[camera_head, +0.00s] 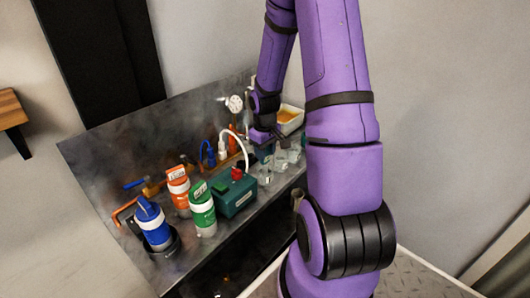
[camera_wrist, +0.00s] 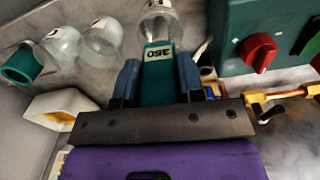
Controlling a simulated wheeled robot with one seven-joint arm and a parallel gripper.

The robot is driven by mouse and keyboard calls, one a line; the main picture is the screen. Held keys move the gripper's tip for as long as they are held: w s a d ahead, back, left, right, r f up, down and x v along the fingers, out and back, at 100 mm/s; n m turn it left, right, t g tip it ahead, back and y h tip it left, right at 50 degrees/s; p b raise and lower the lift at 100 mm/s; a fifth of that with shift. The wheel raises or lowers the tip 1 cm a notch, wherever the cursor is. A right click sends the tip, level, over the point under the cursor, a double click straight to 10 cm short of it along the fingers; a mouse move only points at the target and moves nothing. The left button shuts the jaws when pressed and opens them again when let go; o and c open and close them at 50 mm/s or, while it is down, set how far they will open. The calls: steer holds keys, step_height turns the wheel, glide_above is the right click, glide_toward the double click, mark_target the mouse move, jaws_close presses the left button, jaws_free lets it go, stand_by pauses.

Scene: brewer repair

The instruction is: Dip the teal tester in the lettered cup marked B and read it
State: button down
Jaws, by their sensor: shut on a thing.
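In the wrist view my gripper (camera_wrist: 158,75) is shut on the teal tester (camera_wrist: 158,90). Its pale display shows dark characters that look like 350, turned over in the picture. A clear cup (camera_wrist: 158,20) is directly beyond the tester's far end; its label is cut off and its letter is not readable. I cannot tell whether the tip is inside it. Two more clear cups, one (camera_wrist: 103,36) and another (camera_wrist: 62,42) with a partly legible letter, stand to the left. In the head view my gripper (camera_head: 264,138) is over the far end of the bench, near the small clear cups (camera_head: 266,174).
A teal ring-like piece (camera_wrist: 20,66) and a white container (camera_wrist: 62,108) are at the left of the wrist view. A green box (camera_head: 234,197) with a red knob stands nearby. Blue (camera_head: 153,226), orange (camera_head: 178,187) and green (camera_head: 202,210) bottles stand at the near end.

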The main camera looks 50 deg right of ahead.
steer(key=shift+r, duration=4.1)
steer(key=g, duration=0.2)
steer(key=shift+w+g, duration=0.1)
steer(key=shift+g, duration=0.2)
steer(key=g, duration=0.3)
steer(key=shift+g, duration=0.4)
steer(key=shift+r+t, duration=0.1)
steer(key=shift+t, duration=1)
steer(key=t, duration=0.4)
